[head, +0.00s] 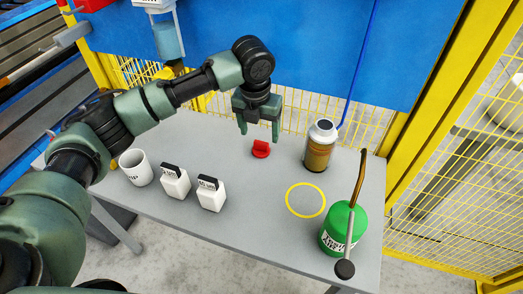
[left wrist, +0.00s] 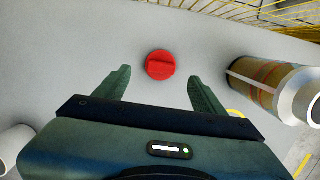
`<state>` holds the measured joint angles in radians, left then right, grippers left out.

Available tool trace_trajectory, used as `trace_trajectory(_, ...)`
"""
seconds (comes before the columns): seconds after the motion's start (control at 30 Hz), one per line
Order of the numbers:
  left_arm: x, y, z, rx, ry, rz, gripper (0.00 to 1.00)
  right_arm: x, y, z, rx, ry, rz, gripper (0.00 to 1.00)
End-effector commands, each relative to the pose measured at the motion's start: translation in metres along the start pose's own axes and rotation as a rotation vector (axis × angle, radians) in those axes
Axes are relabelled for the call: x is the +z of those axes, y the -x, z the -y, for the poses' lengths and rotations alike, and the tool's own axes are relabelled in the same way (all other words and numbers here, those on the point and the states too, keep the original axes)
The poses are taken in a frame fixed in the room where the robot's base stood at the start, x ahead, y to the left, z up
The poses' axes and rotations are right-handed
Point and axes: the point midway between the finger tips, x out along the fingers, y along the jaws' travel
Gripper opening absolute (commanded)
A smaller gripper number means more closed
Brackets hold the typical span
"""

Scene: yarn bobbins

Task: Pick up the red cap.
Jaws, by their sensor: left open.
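The red cap (head: 261,149) lies on the grey table, toward its back edge. It is round with a raised ridge across its top, which shows in the left wrist view (left wrist: 160,65). My left gripper (head: 259,131) is open and empty, with its fingers pointing down close to the cap. In the left wrist view the cap appears ahead of and between the two green fingertips (left wrist: 157,75), not gripped. I cannot tell the exact height of the fingertips above the table. My right gripper is not in view.
A brown and silver canister (head: 319,147) stands right of the cap. A green oil can (head: 343,229) with a long spout stands at the front right, near a yellow ring (head: 305,200). A white cup (head: 136,167) and two white containers (head: 175,182) (head: 210,194) stand left.

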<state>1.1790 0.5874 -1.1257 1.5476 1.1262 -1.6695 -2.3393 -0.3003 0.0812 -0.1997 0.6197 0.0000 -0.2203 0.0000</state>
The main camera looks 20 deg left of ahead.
Motion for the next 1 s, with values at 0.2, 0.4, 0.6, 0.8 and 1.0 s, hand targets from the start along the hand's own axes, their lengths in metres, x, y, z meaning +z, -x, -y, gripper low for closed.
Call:
trace_trajectory(0.2,0.001,-0.027,0.001,0.001,0.001,-0.002,0.70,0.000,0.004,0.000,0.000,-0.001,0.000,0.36)
trace_trajectory(0.4,0.002,-0.054,0.001,0.001,0.000,0.000,0.70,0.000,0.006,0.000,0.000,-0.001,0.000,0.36)
trace_trajectory(0.6,0.002,-0.060,0.002,0.000,0.000,0.003,0.70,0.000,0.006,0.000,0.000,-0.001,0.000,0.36)
trace_trajectory(0.8,0.002,-0.060,0.001,0.000,0.000,0.002,0.42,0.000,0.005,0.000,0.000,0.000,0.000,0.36)
trace_trajectory(1.0,0.002,-0.059,0.001,0.000,0.000,0.002,0.06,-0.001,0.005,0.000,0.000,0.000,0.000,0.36)
